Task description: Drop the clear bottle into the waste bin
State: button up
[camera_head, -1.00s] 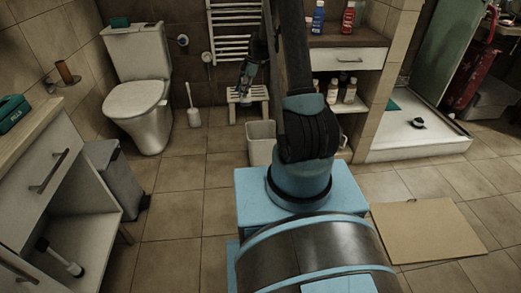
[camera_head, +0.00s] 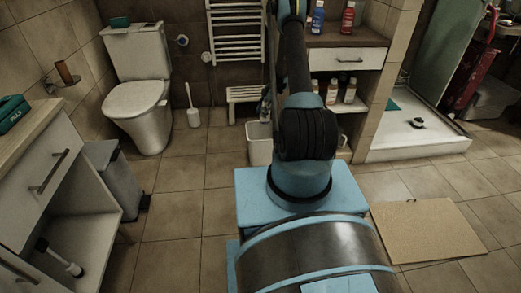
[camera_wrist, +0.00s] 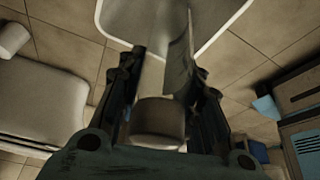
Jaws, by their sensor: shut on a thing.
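In the wrist view my gripper (camera_wrist: 165,95) is shut on the clear bottle (camera_wrist: 158,118), which is greyish and see-through. One end of the bottle faces the camera, and its body runs away between the fingers. The pale waste bin (camera_wrist: 118,36) shows beyond the bottle at the top of the wrist view, and the bottle's far part overlaps the bin's opening. In the head view the bin (camera_head: 259,151) stands on the floor, partly behind my arm. The gripper and bottle are mostly hidden there by my arm, so their height above the rim is unclear.
A small white stool (camera_head: 248,94) stands behind the bin, below the towel radiator (camera_head: 235,35). A toilet (camera_head: 140,105) and brush (camera_head: 192,117) are at left. A shelf unit (camera_head: 347,58) with bottles is at right. A flat board (camera_head: 428,232) lies on the floor.

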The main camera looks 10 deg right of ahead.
aim_at(262, 119)
jog(key=shift+f, duration=3.05)
jog(key=o, duration=1)
jog(key=shift+v, duration=3.75)
